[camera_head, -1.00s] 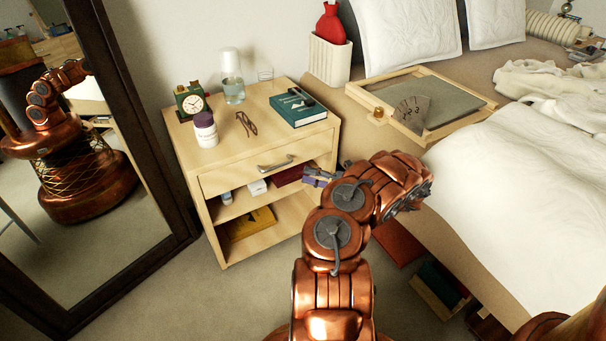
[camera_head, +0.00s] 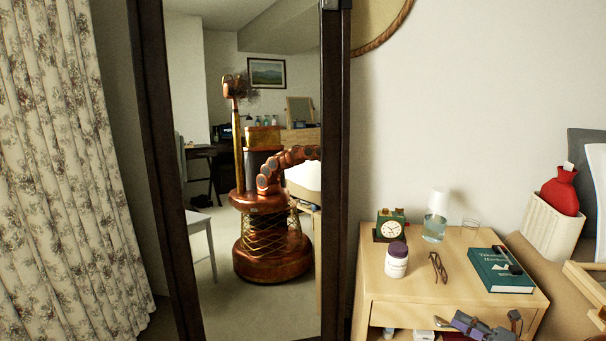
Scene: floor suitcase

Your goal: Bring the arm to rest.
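My gripper (camera_head: 478,326) shows in part at the bottom right edge of the head view, as grey and purplish pieces in front of the nightstand's drawer front. The picture's lower edge cuts it off, and I cannot tell whether its fingers are open or shut. I see nothing clearly held in it. My copper arm is otherwise out of the direct view. It shows raised and bent in the tall mirror, where my gripper end is cut off by the frame.
The wooden nightstand (camera_head: 378,280) bears a clock (camera_head: 390,226), a pill bottle (camera_head: 397,262), glasses (camera_head: 438,268), a carafe (camera_head: 434,228) and a green book (camera_head: 500,271). A dark-framed mirror (camera_head: 335,180) stands left of it. A white bin (camera_head: 545,230) holds a red hot-water bottle (camera_head: 562,190).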

